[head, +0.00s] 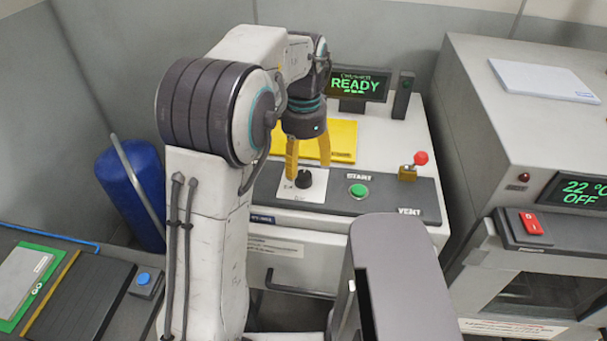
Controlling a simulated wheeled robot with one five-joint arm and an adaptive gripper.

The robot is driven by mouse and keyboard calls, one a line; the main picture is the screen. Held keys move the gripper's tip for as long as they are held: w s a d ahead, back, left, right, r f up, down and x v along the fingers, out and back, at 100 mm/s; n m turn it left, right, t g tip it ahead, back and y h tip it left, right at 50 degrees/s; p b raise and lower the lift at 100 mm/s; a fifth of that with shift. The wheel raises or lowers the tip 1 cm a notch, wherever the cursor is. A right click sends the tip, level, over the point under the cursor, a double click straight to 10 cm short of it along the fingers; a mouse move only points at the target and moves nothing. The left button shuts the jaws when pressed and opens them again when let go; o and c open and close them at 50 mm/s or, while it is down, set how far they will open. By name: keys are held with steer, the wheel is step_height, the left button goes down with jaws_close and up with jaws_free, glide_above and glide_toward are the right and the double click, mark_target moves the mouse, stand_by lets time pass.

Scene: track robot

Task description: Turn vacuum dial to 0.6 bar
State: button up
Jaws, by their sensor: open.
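The vacuum dial (305,180) is a small black knob on a white label plate (317,188), at the left end of the dark control strip. My gripper (308,170) points down over it, with its two yellow fingers apart, one on each side of the knob. The gripper is open. I cannot tell whether either finger touches the knob. The scale marks on the plate are too small to read, so the dial's setting cannot be told. The display (358,85) behind reads "READY" in green.
On the same strip are a green START button (358,191) and a red-knobbed VENT lever (420,160). A yellow sheet (340,138) lies behind the dial. An oven-like unit (540,120) with a red switch (531,223) stands at right. A blue cylinder (130,195) stands at left.

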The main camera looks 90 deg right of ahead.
mark_target(303, 175)
steer(key=shift+f, duration=2.35)
steer(key=shift+o, duration=0.2)
steer(key=c, duration=1.3)
